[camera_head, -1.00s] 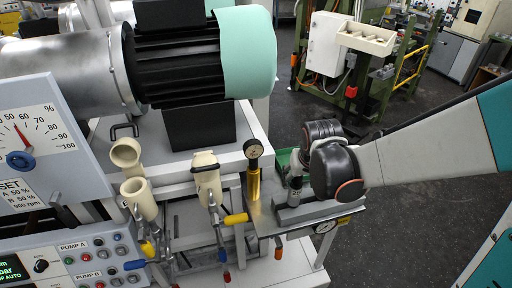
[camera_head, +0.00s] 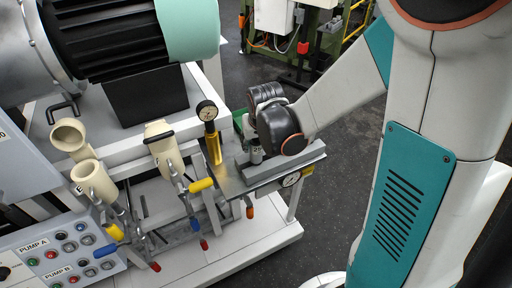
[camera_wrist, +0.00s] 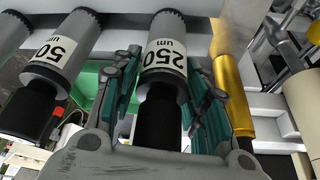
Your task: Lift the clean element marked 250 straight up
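The element marked 250 (camera_wrist: 165,50) is a grey cylinder with a white "250 um" label and a black lower part, in the middle of the wrist view. My gripper (camera_wrist: 167,82) has one teal-padded finger on each side of it. Gaps show between the pads and the element, so the fingers look open around it. Another grey element marked 50 (camera_wrist: 58,55) stands to its left, outside the fingers. In the head view my gripper (camera_head: 257,145) is low at the metal bench, and my wrist mostly hides the elements.
A brass-coloured post (camera_wrist: 232,90) stands close right of my gripper; it carries a gauge (camera_head: 207,111) in the head view. A grey bar (camera_head: 290,163) lies along the bench. Beige pipe fittings (camera_head: 97,181) and a yellow handle (camera_head: 201,185) are to the left.

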